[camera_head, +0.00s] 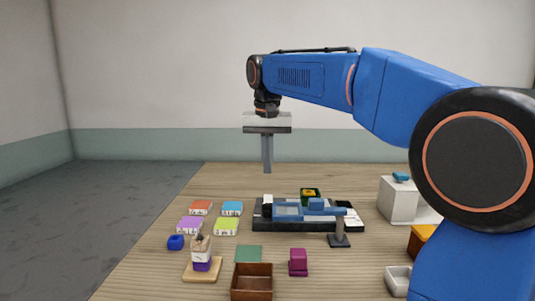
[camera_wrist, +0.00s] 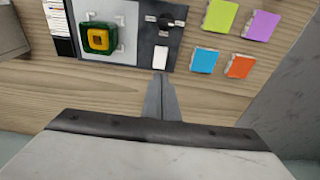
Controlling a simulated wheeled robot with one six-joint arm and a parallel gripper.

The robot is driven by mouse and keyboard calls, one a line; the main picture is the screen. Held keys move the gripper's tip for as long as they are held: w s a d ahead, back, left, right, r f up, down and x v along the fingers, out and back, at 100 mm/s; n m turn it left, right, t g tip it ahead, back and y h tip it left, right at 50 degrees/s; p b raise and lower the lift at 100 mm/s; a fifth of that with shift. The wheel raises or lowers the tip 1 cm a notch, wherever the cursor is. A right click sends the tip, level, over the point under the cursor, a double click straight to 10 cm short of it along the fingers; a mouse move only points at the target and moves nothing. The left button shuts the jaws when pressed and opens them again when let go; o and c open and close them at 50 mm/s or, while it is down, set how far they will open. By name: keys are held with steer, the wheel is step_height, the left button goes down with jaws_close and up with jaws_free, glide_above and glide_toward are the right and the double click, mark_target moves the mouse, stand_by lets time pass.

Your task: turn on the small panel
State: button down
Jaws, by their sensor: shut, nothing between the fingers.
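A black panel-like unit (camera_head: 290,226) lies on the wooden table below my gripper. In the wrist view its dark end section (camera_wrist: 147,42) carries a white switch-like piece (camera_wrist: 160,55) and a black knob-like part (camera_wrist: 166,21). I cannot tell whether this section is the small panel or whether it is on. The white piece also shows in the head view (camera_head: 267,199). My gripper (camera_head: 267,171) is shut and empty, pointing down above the table. In the wrist view its fingertips (camera_wrist: 158,77) appear just beside the white piece, apart in height.
A green block with a yellow top (camera_wrist: 99,38) sits on the unit's grey section. Several coloured boxes (camera_head: 226,226) lie left. A brown open box (camera_head: 252,283) is nearest; a white block (camera_head: 398,203) stands right.

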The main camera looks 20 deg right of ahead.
mark_target(268, 197)
steer(key=f, duration=0.2)
steer(key=w+f, duration=0.1)
steer(key=f, duration=0.5)
steer(key=shift+w+d, duration=0.15)
steer(key=shift+d, duration=0.05)
steer(key=shift+f, duration=0.1)
steer(key=shift+w+f+g, duration=0.15)
steer(key=shift+f+g, duration=0.1)
steer(key=shift+g, duration=0.15)
steer(key=shift+f, duration=0.15)
steer(key=shift+s, duration=0.2)
steer(key=shift+s+a, duration=0.25)
steer(key=shift+s, duration=0.4)
